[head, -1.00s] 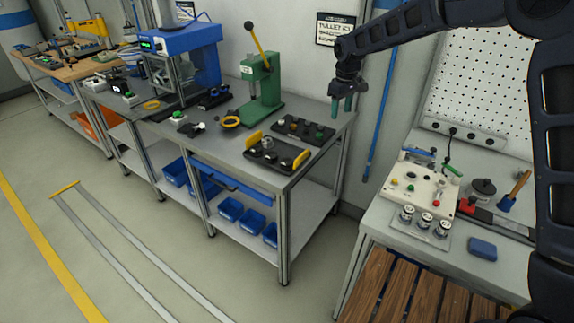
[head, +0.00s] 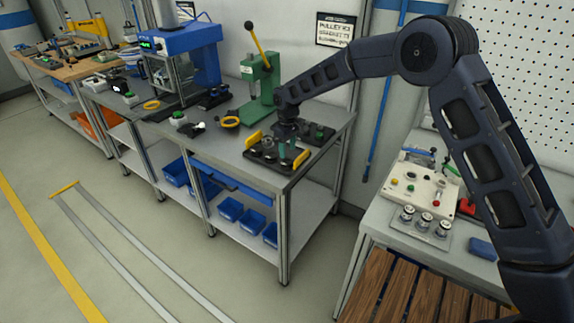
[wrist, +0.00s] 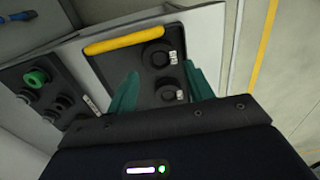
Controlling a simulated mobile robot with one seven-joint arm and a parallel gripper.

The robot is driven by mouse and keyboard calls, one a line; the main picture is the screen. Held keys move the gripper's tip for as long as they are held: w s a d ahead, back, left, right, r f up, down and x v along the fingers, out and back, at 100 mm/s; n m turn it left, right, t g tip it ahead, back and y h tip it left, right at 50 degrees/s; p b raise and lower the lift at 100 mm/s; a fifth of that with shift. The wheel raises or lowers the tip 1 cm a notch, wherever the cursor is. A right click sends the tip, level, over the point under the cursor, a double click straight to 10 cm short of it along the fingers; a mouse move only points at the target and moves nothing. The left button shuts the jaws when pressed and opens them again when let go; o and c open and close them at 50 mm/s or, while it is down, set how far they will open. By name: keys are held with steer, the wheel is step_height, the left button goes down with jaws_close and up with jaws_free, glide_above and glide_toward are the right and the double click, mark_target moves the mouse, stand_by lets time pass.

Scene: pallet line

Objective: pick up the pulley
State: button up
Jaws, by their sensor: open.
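A dark tray with yellow handles (head: 254,138) lies on the grey workbench near its front right corner. In the wrist view, the tray (wrist: 142,80) holds two round black parts with white tags, one near the yellow handle (wrist: 155,55) and one closer to me (wrist: 168,93). I cannot tell for sure which part is the pulley. My gripper (head: 291,158) points down over the tray with its green fingers apart and nothing between them in its grip. In the wrist view, the fingers (wrist: 160,72) stand either side of the round parts. The gripper hides part of the tray in the head view.
A second dark tray (wrist: 62,100) with several knobs, one green-topped, lies beside the first. A green lever press (head: 262,85) stands behind on the bench. A control panel (head: 425,185) sits on the separate right-hand table. The floor in front is clear.

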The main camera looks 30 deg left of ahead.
mark_target(287, 162)
steer(key=shift+w+a+f, duration=0.1)
steer(key=shift+a+f, duration=0.05)
steer(key=shift+f, duration=1.45)
steer(key=shift+a+f, duration=0.1)
steer(key=shift+f, duration=1.45)
steer(key=c, duration=0.7)
step_height(287, 162, up, 20)
